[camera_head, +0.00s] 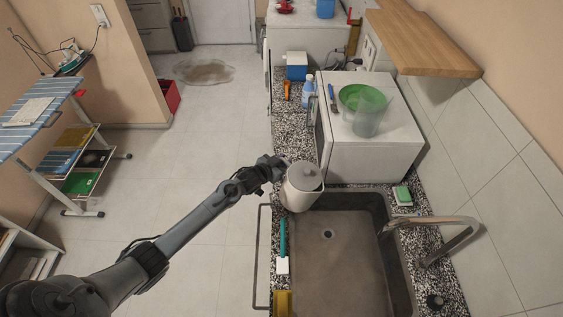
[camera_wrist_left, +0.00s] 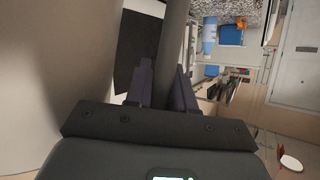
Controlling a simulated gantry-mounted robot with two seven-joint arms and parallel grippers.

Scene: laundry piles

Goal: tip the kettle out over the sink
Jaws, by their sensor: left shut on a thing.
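The kettle (camera_head: 301,190) is pale with a grey lid and stands out at the back left corner of the sink (camera_head: 338,268). It looks roughly upright; I cannot tell whether it touches the counter or sink rim. My left gripper (camera_head: 277,167) is at its far left side, shut on its handle. In the left wrist view, the gripper fingers (camera_wrist_left: 164,88) close around the grey handle (camera_wrist_left: 174,35), with the pale kettle body (camera_wrist_left: 40,55) filling the left. The sink basin looks empty, with a drain in its floor. My right gripper is out of view.
A curved metal faucet (camera_head: 455,236) reaches over the sink from the right. A white microwave (camera_head: 372,150) stands behind the sink, carrying a green bowl and clear container. A green sponge (camera_head: 402,194) lies at the back right, a teal-handled brush (camera_head: 282,245) on the left rim.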

